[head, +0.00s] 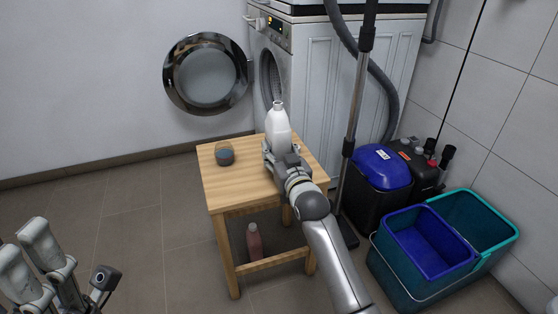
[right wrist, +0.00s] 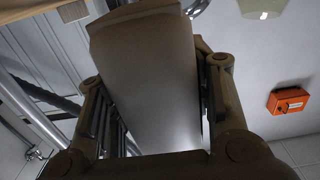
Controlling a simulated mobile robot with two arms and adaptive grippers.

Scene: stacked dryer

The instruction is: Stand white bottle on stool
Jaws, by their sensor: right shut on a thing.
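The white bottle (head: 278,124) is upright, narrow neck up, above the far right part of the wooden stool (head: 240,188). My right gripper (head: 280,152) is shut on it from the near side. The gripper hides the bottle's base, so I cannot tell whether it touches the stool top. In the right wrist view the bottle's pale body (right wrist: 150,80) fills the space between the two fingers (right wrist: 155,105). My left gripper (head: 25,255) is at the lower left, away from the stool, with its fingers apart and nothing visible between them.
A small grey-and-amber jar (head: 224,154) stands on the stool's far left. A pinkish bottle (head: 254,242) is beneath the stool. The washer's round door (head: 205,75) hangs open behind. A vacuum tube (head: 355,110), blue-lidded container (head: 383,166) and buckets (head: 430,240) crowd the right.

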